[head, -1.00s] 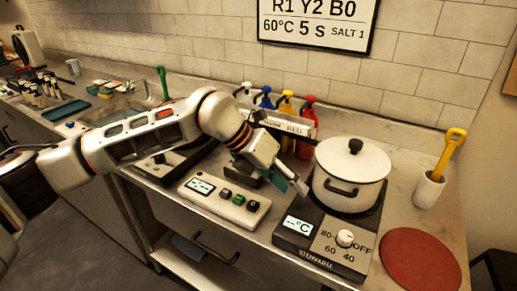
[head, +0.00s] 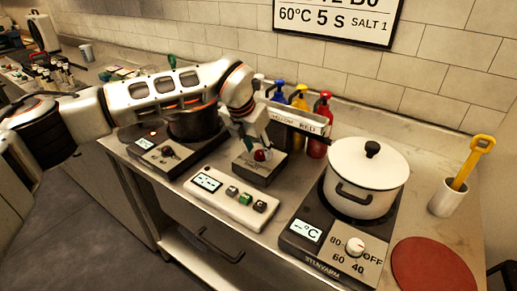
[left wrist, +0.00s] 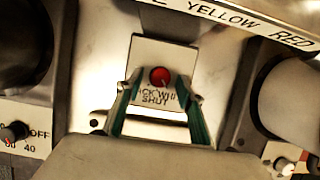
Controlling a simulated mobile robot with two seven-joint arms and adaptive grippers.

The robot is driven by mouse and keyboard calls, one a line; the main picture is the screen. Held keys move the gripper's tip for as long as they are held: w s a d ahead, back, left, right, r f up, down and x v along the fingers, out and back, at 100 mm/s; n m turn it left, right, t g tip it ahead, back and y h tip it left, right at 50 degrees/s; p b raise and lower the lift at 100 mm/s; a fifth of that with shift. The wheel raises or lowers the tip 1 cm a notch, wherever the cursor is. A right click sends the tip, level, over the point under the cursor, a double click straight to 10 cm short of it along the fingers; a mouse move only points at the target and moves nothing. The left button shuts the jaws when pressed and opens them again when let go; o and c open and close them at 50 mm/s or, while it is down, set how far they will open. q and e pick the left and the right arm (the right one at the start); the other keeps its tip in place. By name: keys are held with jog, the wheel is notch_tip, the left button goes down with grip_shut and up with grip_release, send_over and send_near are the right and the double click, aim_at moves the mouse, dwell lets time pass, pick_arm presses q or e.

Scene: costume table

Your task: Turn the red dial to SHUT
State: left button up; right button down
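The red dial (head: 261,155) sits on a small box (head: 258,174) behind the white button panel. In the left wrist view the red dial (left wrist: 160,77) shows on a pale plate, with the word SHUT and partly hidden lettering below it. Which way the dial points cannot be told. My left gripper (head: 252,146) points down at the dial. In the left wrist view its two fingers (left wrist: 160,88) are apart, one on each side of the dial, with a gap to it. Contact is not visible. My right gripper is in neither view.
A white button panel (head: 232,199) stands in front. A white pot (head: 366,177) on a hob is to the right, and a dark pot (head: 193,124) to the left. A rack labelled YELLOW and RED (head: 300,122) and several bottles stand close behind the dial.

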pick_arm(q)
jog(key=shift+w+d+f, duration=0.1)
jog(key=shift+w+f, duration=0.05)
jog(key=shift+f, duration=0.2)
grip_shut()
jog(key=m, duration=0.2)
jog(key=m+g+h, duration=0.1)
jog(key=m, duration=0.2)
jog(key=shift+w+r+h+p, duration=0.1)
jog(key=shift+w+h+p, duration=0.05)
jog(key=shift+h+p, duration=0.2)
jog(key=shift+w+a+m+g, duration=0.15)
jog(key=shift+m+g, duration=0.65)
jog(key=shift+m, duration=1.1)
jog(key=shift+h, duration=0.25)
